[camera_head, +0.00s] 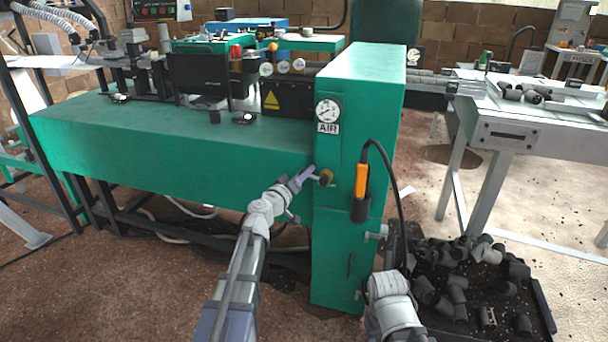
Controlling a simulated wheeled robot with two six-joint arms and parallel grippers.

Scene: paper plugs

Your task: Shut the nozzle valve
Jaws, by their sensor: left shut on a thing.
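The nozzle valve (326,177) is a small brass-coloured fitting on the front of the green machine cabinet (340,255), below the round AIR gauge (328,112). My left gripper (306,174) reaches up to it from the lower left. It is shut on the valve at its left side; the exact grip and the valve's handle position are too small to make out. My right arm shows at the bottom, right of the cabinet's foot; its gripper cannot be made out.
An orange and black hand control (361,188) hangs on a black cable close right of the valve. A black tray (545,308) of dark pipe pieces lies on the floor at right. A grey metal table (510,137) stands behind it. The green bench extends left.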

